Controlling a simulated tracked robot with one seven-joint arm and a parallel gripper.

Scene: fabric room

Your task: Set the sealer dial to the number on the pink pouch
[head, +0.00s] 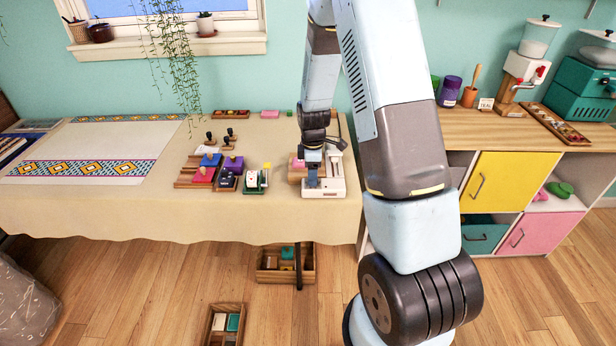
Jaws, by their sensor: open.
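A cream-coloured device (336,186), which looks like the sealer, stands near the right end of the cloth-covered table (120,215). Its dial and any markings are hidden or too small to read. My gripper (313,183) points down over the front of this device, open; I cannot tell whether it touches anything. Another pink piece (296,163) shows at the device's left side. I cannot tell which is the pouch, and no number is legible.
A small green-and-white item (254,181) and several dark-handled stamps (229,138) stand left of the device. A patterned runner (85,170) covers the table's left part. A wooden counter (460,118) with jars stands right. My arm blocks the view between them.

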